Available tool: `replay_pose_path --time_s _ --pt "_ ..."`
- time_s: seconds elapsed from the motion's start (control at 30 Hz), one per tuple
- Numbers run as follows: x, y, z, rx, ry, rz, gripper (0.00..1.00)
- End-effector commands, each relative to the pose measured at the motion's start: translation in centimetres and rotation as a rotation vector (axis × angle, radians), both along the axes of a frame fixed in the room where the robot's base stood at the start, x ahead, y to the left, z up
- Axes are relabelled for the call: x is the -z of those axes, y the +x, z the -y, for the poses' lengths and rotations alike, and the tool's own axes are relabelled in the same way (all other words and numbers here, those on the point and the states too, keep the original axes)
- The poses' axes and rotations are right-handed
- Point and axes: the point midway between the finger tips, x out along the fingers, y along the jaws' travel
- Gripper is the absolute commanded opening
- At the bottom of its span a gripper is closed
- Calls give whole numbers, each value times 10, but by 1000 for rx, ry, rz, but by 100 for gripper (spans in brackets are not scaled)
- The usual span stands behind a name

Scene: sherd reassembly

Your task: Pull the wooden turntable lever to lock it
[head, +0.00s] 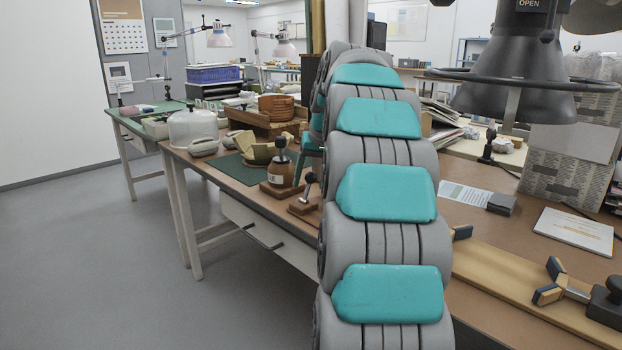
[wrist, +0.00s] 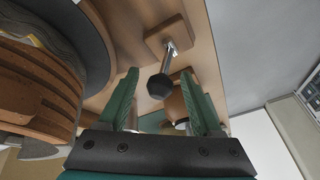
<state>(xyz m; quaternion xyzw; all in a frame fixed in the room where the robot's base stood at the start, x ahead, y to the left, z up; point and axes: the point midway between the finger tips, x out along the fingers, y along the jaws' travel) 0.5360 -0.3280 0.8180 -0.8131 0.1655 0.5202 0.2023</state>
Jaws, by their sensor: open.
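In the wrist view a lever, a bright metal rod with a black ball knob (wrist: 160,87), rises from a square wooden base (wrist: 168,36). My gripper (wrist: 160,76) is open, its two green fingers on either side of the knob, with gaps visible; I cannot tell whether the knob lies within their depth. In the head view a similar short lever (head: 308,182) stands on a wooden block near the bench's front edge, beside a larger wooden piece with a black knob (head: 280,145). My arm hides most of the gripper there.
A ribbed terracotta-coloured vessel (wrist: 38,85) on a dark round disc is close to the left finger in the wrist view. In the head view, a green mat (head: 238,167) with sherds and a white domed container (head: 193,126) stand left on the bench. Floor in front is clear.

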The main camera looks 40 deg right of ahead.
Motion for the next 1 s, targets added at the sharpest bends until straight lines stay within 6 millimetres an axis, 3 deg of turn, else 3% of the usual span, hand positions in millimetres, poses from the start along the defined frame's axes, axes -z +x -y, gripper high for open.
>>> replay_pose_path --time_s 0.17,0.73,1.0 --pt "0 0 0 0 0 1 65" --pt "0 0 0 0 0 1 1" --pt "0 0 0 0 0 1 0"
